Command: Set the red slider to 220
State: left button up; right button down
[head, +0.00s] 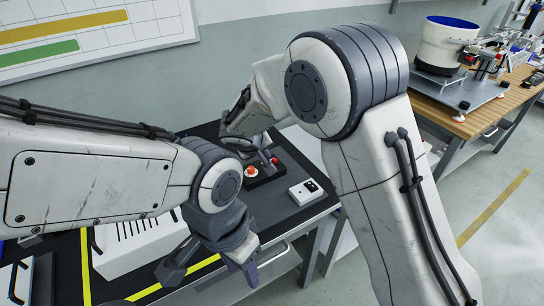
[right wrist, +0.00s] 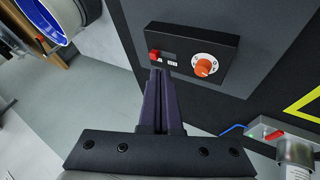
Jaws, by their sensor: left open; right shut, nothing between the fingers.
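A black control box (right wrist: 190,52) fills the upper middle of the right wrist view. Its red slider (right wrist: 154,55) is at the left end, beside a small dark display (right wrist: 168,57) whose reading is too small to tell. A round orange knob (right wrist: 204,68) sits to the right. In the head view the box (head: 266,180) lies on the dark bench, with the red slider (head: 274,160) at its far right. My right gripper (right wrist: 160,72) is shut and empty, its tips close to the slider; I cannot tell whether they touch. My left gripper (head: 208,268) is open and empty over the bench front.
A white device with a dark screen (head: 305,190) stands right of the box. A white slotted case (head: 135,240) is at the lower left, near yellow tape lines. A wooden workbench (head: 455,125) with a white bowl (head: 443,43) stands at the right. My right arm hides part of the bench.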

jog(key=v, duration=0.4)
jog(key=shift+a+p, duration=0.15)
jog(key=shift+p, duration=0.25)
jog(key=s+d+r+n+g+y+p, duration=0.1)
jog(key=s+d+r+g+p, duration=0.1)
jog(key=s, duration=0.9)
jog(key=s+d+r+g+y+p, duration=0.1)
jog(key=s+r+p, duration=0.3)
jog(key=s, duration=0.7)
jog(key=s+d+r+n+g+y+p, duration=0.1)
jog(key=s+d+r+g+p, duration=0.2)
jog(key=s+r, duration=0.3)
jog(key=s+d+g, duration=0.1)
jog(key=s, duration=0.4)
jog(key=shift+s+r+n+y, duration=0.2)
jog(key=shift+r+n+y, duration=0.1)
jog(key=shift+r, duration=0.1)
